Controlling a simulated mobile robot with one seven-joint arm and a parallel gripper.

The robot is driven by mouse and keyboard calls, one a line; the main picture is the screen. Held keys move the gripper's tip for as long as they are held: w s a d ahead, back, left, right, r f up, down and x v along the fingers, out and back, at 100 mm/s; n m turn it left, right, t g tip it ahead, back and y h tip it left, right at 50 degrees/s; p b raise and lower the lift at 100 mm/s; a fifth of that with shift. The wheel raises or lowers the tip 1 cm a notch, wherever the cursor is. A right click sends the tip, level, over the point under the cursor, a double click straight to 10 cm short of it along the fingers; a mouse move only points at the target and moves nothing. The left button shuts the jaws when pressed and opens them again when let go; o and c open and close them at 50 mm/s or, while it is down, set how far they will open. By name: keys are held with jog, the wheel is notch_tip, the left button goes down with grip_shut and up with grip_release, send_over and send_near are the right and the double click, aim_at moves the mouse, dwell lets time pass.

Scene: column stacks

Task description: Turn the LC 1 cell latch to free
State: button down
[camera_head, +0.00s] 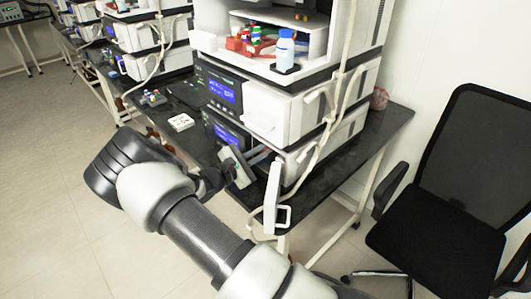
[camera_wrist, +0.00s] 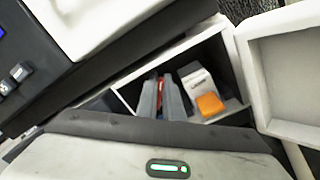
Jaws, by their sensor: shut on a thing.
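The lowest module of the near column stack stands open; its compartment (camera_wrist: 225,95) shows in the wrist view. My gripper (camera_wrist: 161,88) reaches into this compartment, and its two grey fingers are close together. A small red piece, which looks like the cell latch (camera_wrist: 162,83), shows between the fingers, mostly hidden by them. To the right of the fingers is a white block with an orange part (camera_wrist: 210,103), apart from them. In the head view my gripper (camera_head: 256,158) is at the front of the low module, and its fingertips are hard to make out. The latch's angle cannot be told.
The open white door (camera_wrist: 290,75) stands just right of the compartment; it also shows in the head view (camera_head: 272,200). A blue-capped bottle (camera_head: 285,50) stands on the stack above. A white dish (camera_head: 181,122) lies on the dark bench. A black chair (camera_head: 450,180) stands at right.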

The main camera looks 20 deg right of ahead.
jog(key=m+b, duration=0.2)
jog(key=m, duration=0.1)
jog(key=f+m+b, duration=0.1)
jog(key=m+b, duration=0.1)
jog(key=m, duration=0.1)
jog(key=shift+s, duration=0.2)
jog(key=shift+m+b, duration=1.6)
jog(key=shift+m, duration=0.5)
jog(key=c, duration=1.9)
grip_release()
jog(key=shift+s+f, duration=0.1)
jog(key=shift+f, duration=0.1)
